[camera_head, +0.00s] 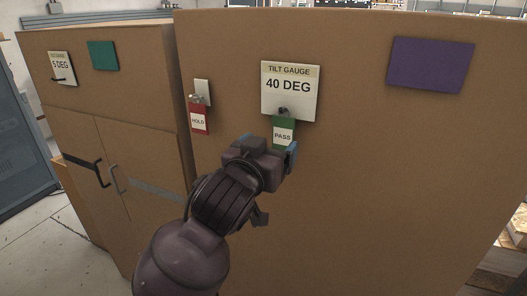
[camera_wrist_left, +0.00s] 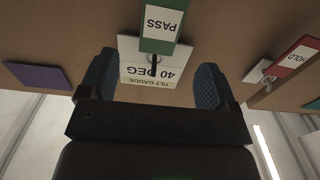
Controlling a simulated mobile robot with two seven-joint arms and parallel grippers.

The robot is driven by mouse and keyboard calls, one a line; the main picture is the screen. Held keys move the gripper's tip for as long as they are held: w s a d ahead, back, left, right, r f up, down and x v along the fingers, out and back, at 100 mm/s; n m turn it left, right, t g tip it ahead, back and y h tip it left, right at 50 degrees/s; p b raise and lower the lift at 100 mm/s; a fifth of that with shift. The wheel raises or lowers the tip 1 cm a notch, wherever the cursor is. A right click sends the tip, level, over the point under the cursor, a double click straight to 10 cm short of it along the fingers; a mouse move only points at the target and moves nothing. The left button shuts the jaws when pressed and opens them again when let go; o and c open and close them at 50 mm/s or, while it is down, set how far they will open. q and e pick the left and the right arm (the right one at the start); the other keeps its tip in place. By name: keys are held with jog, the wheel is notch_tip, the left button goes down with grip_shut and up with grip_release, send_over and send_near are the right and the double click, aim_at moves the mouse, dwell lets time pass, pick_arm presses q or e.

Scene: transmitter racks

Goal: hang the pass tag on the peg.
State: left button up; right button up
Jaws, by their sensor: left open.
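The pass tag (camera_head: 283,133) is green with a white PASS label. It hangs upright from the dark peg (camera_head: 283,110) at the lower part of the 40 DEG tilt gauge plate (camera_head: 291,88). The left wrist view shows the tag (camera_wrist_left: 162,25) upside down, with the peg (camera_wrist_left: 154,66) at its green top end. My left gripper (camera_head: 270,148) is open, just below and in front of the tag. In the left wrist view, nothing is held between its blue fingers (camera_wrist_left: 157,80). My right gripper is not in view.
A red HOLD tag (camera_head: 199,119) hangs from a small white plate (camera_head: 202,91) to the left. A purple panel (camera_head: 430,65) is on the right of the brown cabinet (camera_head: 400,180). A lower cabinet (camera_head: 100,110) with a 5 DEG plate (camera_head: 62,67) stands left.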

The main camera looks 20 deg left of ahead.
aim_at(283, 130)
pick_arm(q)
jog(key=w+p, duration=0.1)
jog(key=w, duration=0.7)
jog(key=shift+w+d, duration=0.1)
jog(key=shift+d, duration=0.05)
jog(key=c, duration=1)
jog(key=shift+r, duration=0.15)
jog(key=shift+s, duration=0.25)
jog(key=shift+s+r, duration=0.1)
jog(key=shift+s, duration=0.5)
jog(key=shift+s+r, duration=0.2)
